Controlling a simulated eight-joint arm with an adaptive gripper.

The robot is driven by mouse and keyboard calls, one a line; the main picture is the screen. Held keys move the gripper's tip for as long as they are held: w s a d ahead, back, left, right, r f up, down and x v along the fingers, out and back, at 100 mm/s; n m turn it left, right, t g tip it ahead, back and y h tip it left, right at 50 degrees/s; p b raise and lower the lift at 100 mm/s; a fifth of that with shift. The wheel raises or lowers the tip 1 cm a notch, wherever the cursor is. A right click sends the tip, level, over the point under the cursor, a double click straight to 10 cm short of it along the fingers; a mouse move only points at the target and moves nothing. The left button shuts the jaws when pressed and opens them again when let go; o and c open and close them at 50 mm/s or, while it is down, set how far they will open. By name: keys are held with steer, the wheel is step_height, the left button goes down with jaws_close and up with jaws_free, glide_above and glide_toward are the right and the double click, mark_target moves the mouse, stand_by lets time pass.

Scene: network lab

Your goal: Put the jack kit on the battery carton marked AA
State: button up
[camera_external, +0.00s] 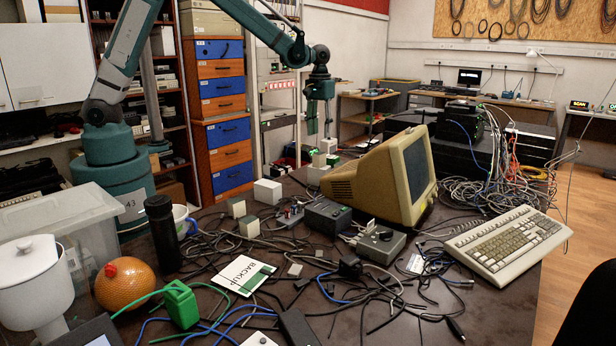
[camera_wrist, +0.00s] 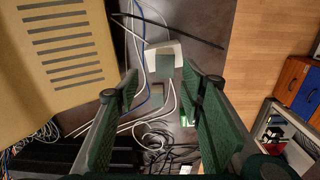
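My gripper (camera_external: 320,124) hangs pointing down above the back of the table, behind the beige monitor. In the wrist view its two green fingers (camera_wrist: 165,90) are apart with nothing held between them. Below them lie a white box (camera_wrist: 178,47) with a grey-green block (camera_wrist: 165,67) over or against it, and a smaller grey block (camera_wrist: 157,97). I cannot read any AA mark, nor tell which is the jack kit or the battery carton.
The beige monitor (camera_external: 385,178) stands close beside the cluster; its vented casing (camera_wrist: 60,50) fills the wrist view's left. Loose cables (camera_external: 350,290) cover much of the table.

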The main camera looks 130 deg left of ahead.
steer(key=w+d+r+m+t, duration=0.1)
steer(key=w+d+r+m, duration=0.15)
steer(key=d+r, duration=0.65)
steer(key=w+d+r+m+t+y, duration=0.1)
steer(key=w+d+r+m, duration=0.15)
steer(key=d, duration=1.25)
steer(key=w+d+r+m+t, duration=0.1)
steer(key=d+r+m, duration=0.35)
steer(key=d, duration=0.75)
steer(key=s+d+m+t, duration=0.1)
steer(key=s+d, duration=0.4)
steer(key=d, duration=0.5)
steer(key=s+d+r+m+t, duration=0.1)
steer(key=s+d+m, duration=0.3)
steer(key=d, duration=0.6)
steer(key=s+d+m+t+h, duration=0.1)
steer(key=s+d+m+t, duration=0.1)
steer(key=s+d, duration=0.4)
steer(key=d+m, duration=0.1)
steer(key=d, duration=0.3)
steer(key=shift+r, duration=0.3)
